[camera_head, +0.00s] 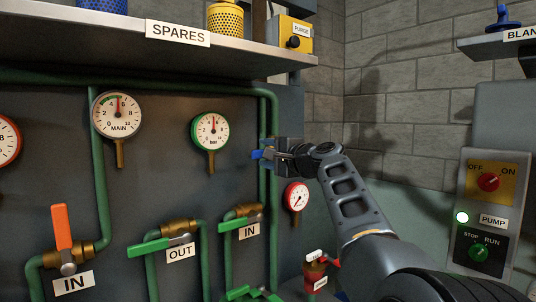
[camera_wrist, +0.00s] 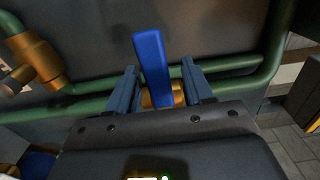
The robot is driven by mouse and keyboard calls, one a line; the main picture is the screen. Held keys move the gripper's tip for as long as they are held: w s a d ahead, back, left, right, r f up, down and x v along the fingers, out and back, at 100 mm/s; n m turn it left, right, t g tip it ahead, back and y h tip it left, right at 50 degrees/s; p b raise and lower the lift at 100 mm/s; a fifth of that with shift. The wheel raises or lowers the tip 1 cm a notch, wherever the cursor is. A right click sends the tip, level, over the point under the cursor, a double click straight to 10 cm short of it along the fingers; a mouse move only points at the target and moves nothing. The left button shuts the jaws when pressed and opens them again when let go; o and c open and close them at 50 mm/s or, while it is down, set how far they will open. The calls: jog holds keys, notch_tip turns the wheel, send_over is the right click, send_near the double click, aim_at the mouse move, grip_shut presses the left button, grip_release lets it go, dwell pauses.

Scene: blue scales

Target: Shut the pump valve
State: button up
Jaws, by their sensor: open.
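A valve with a flat blue lever (camera_head: 258,154) sits on the green pipe at the right end of the dark panel. No label naming it as the pump valve is readable. In the wrist view the lever (camera_wrist: 152,60) rises from a brass body (camera_wrist: 163,95), mostly hidden behind my gripper. My gripper (camera_head: 277,153) is at this lever, with its jaws open. In the wrist view the fingers of my gripper (camera_wrist: 160,85) stand on either side of the lever, with gaps visible on both sides.
Left are valves with an orange lever (camera_head: 62,226) and green levers (camera_head: 148,247), labelled IN and OUT. Gauges (camera_head: 117,114) hang above, a small red one (camera_head: 296,196) below my gripper. The SPARES shelf (camera_head: 110,35) overhangs. A PUMP switch panel (camera_head: 487,213) stands right.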

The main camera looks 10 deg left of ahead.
jog(key=b+v, duration=0.1)
jog(key=v, duration=0.6)
jog(key=shift+s+d, duration=0.25)
jog(key=shift+d, duration=0.05)
dwell(0.3)
